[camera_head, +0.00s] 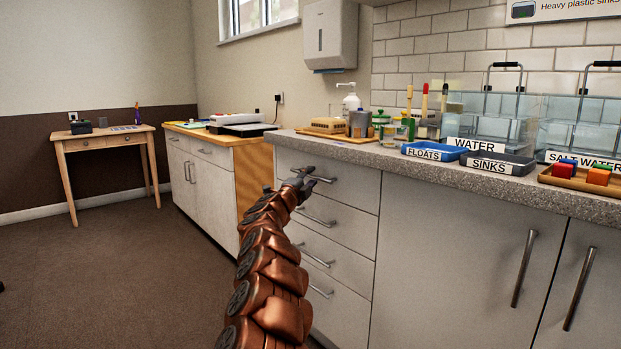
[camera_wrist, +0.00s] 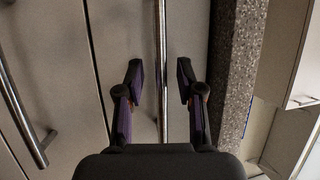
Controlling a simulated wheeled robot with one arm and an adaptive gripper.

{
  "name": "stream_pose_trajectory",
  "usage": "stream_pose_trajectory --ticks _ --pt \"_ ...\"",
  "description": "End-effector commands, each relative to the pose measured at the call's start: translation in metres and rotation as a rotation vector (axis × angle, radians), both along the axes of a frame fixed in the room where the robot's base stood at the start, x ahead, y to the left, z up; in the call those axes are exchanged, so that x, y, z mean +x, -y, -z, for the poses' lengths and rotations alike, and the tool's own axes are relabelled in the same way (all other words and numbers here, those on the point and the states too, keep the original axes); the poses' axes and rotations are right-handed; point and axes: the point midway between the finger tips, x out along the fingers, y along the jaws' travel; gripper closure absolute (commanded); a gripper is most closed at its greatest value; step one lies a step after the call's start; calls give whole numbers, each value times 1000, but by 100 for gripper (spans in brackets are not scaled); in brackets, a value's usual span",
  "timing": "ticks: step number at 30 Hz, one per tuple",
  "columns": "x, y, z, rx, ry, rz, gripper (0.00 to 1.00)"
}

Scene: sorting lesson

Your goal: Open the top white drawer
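The top white drawer (camera_head: 348,186) is the uppermost of a stack under the grey counter. Its front looks flush with the cabinet. Its metal bar handle (camera_head: 325,180) also shows in the wrist view (camera_wrist: 162,40), running lengthwise between my fingers. My gripper (camera_head: 303,180) is at the left part of this handle in the head view. In the wrist view my gripper (camera_wrist: 159,67) is open, with one dark finger on each side of the bar and a visible gap to each. My gripper hides part of the handle in the head view.
More drawers with bar handles (camera_head: 318,257) lie below. The speckled counter edge (camera_wrist: 236,60) runs close beside one finger. On the counter stand a blue FLOATS tray (camera_head: 432,152), a SINKS tray (camera_head: 497,163) and water tanks. The floor (camera_head: 130,265) at left is clear.

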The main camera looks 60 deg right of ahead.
Motion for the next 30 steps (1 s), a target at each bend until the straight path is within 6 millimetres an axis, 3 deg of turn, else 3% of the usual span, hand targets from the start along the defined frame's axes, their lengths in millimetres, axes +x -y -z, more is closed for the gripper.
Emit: stream_pose_trajectory --ticks 19,30 --pt "3 10 -3 -2 3 -5 63" --pt "3 10 -3 -2 2 -6 100"
